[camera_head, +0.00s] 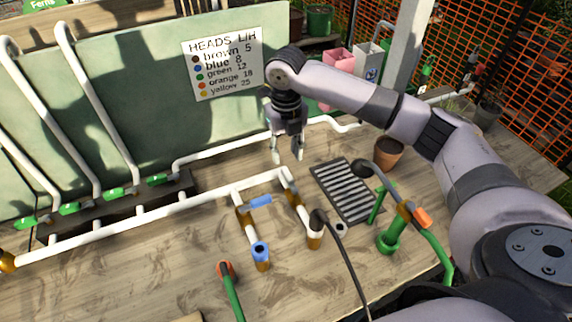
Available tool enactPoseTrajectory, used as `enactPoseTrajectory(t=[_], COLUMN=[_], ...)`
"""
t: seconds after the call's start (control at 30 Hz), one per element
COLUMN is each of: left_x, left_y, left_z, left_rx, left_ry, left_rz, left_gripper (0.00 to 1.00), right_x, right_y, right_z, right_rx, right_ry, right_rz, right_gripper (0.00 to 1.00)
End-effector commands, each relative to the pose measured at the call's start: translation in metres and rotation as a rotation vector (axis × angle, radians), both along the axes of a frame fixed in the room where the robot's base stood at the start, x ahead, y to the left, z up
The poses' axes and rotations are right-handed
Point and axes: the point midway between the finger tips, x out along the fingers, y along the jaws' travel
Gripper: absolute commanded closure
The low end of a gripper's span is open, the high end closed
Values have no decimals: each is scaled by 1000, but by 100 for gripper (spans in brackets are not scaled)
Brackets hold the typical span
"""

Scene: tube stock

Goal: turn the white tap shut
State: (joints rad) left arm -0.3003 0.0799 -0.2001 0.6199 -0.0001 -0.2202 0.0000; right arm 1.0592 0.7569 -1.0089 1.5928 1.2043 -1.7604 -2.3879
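The white tap (292,194) appears to be the brass-bodied one on the right branch of the white pipe, just below my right gripper. Its white handle is hard to tell from the white pipe, so I cannot tell how it is turned. My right gripper (287,157) points down with its two fingers apart and nothing between them. It hangs above and behind the tap, seemingly not touching it. A tap with a blue handle (260,202) sits on the branch to the left; its handle lies across the branch. My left gripper is out of view.
Several green-handled taps (158,180) line the pipes at left. A drain grate (346,190) lies right of the tap. A brown pot (388,153), a green fitting (390,238) and hoses stand further right. A sign (222,66) hangs on the back board.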

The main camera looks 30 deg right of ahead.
Motion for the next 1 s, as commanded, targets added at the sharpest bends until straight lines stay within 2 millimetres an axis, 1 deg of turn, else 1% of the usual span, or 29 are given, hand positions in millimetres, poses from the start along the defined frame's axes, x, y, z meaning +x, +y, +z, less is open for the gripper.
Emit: enactPoseTrajectory(t=[0.03,0.1,0.2,0.3,0.4,0.53,0.77,1.0], left_x=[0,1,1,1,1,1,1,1], left_y=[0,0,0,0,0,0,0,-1], left_z=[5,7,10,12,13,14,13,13], left_rx=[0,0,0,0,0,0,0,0], left_ry=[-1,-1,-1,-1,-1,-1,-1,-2], left_rz=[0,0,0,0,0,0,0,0], left_gripper=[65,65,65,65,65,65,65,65], right_x=[-1,-1,-1,-1,0,0,0,0], right_y=[0,0,0,1,0,0,0,0], right_z=[-10,-24,-41,-54,-62,-66,-66,-66], right_rx=[-1,-1,-1,0,-1,0,0,0], right_ry=[4,5,3,2,1,-1,-1,-1], right_rz=[1,0,0,0,1,1,1,1], right_gripper=[65,65,65,65,65,65,66,82])
